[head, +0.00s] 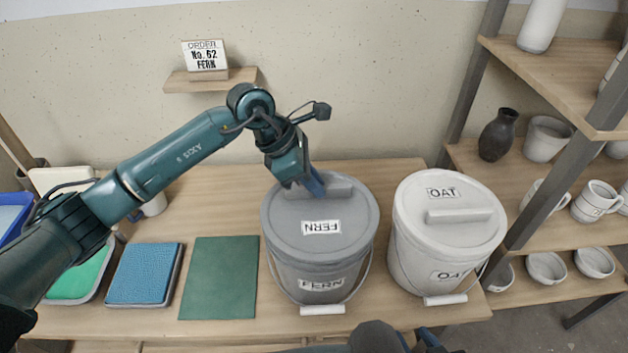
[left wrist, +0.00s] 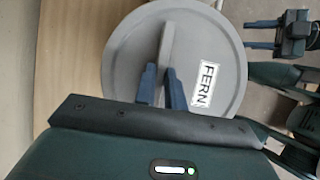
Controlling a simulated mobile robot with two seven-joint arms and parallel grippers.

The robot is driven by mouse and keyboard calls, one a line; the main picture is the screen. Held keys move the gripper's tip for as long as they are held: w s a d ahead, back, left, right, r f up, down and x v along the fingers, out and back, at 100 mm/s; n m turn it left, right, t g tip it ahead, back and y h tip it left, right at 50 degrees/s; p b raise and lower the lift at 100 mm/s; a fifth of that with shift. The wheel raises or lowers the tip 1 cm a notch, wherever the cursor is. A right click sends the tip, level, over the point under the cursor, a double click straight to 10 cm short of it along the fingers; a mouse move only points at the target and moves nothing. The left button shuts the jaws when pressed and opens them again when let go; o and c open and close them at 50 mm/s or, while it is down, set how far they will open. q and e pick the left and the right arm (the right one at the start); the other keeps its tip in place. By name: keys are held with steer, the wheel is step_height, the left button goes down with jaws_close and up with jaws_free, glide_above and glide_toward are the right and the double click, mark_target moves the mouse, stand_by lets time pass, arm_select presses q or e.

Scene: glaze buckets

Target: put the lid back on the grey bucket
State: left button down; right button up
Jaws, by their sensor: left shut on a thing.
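The grey bucket (head: 310,282), labelled FERN, stands upright on the table. Its grey lid (head: 345,232), also labelled FERN, lies over the bucket's mouth, looks level, and shows no clear gap at the rim. My left gripper (head: 316,188) is shut on the lid's handle (head: 340,188). In the left wrist view the two blue fingers (left wrist: 160,88) are on either side of the handle (left wrist: 166,48), and the lid (left wrist: 125,60) fills the middle. My right gripper (left wrist: 262,34) shows at the upper right there, fingers apart and empty; in the head view only part shows at the bottom edge.
A white bucket (head: 410,262) labelled OAT, with its lid on, stands close to the right. A green mat (head: 220,280) and a blue pad (head: 145,275) lie to the left. A shelf (head: 545,225) with pottery stands at the right. An order card (head: 205,55) reads No. 62 FERN.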

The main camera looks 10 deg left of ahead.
arm_select(q)
steer(key=shift+f+b, duration=0.5)
steer(key=shift+b, duration=0.25)
stand_by(1.1)
stand_by(0.3)
steer(key=c, duration=0.9)
jaws_free()
steer(key=shift+r+p, duration=1.8)
steer(key=shift+r, duration=1.75)
jaws_close()
